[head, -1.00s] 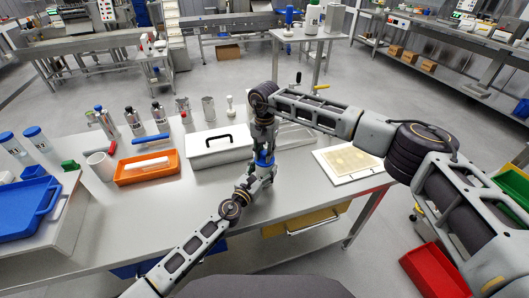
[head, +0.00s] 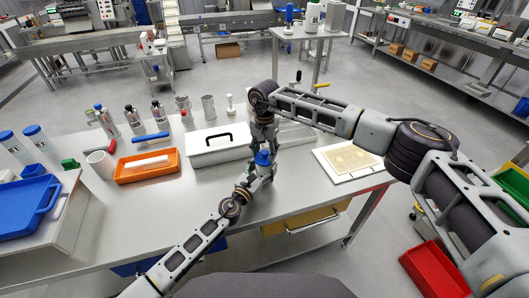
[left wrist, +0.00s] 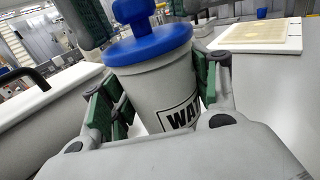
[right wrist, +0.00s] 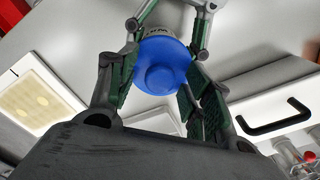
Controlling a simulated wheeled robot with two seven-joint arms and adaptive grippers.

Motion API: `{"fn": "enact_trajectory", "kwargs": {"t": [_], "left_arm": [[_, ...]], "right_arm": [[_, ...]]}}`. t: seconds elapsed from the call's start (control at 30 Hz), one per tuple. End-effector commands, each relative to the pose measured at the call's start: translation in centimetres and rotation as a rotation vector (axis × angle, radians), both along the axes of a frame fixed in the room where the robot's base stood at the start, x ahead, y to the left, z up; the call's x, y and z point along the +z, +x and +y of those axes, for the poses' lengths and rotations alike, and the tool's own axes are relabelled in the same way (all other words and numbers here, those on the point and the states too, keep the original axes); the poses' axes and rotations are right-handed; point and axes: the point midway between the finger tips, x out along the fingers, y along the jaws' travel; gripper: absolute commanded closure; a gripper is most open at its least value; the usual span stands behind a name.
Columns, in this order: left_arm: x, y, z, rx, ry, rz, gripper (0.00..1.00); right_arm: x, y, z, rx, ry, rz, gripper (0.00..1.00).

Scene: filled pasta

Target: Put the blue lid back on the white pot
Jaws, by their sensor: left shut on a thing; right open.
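The white pot (left wrist: 165,90) stands upright with dark lettering on its side; it also shows in the head view (head: 265,171). My left gripper (left wrist: 158,95) is shut on the pot, one green pad on each side. The blue lid (left wrist: 148,44), with a round knob, rests on the pot's mouth and covers it. From above it shows in the right wrist view (right wrist: 163,66). Whether it is fully seated all round I cannot tell. My right gripper (right wrist: 160,90) is open, with its fingers apart on either side of the lid and clear of the knob.
A white box with a black handle (head: 218,150) stands close left of the pot. An orange tray (head: 147,168) lies farther left. A white board with a beige sheet (head: 348,160) lies right. The table front (head: 165,222) is mostly clear.

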Motion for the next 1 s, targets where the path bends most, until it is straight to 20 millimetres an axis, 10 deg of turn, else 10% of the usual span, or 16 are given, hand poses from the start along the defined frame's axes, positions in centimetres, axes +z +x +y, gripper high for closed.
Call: {"fn": "enact_trajectory", "kwargs": {"t": [1.0], "left_arm": [[0.0,0.0,0.0,0.000,0.000,0.000,0.82]], "right_arm": [[11.4,0.0,0.0,0.000,0.000,0.000,0.50]]}}
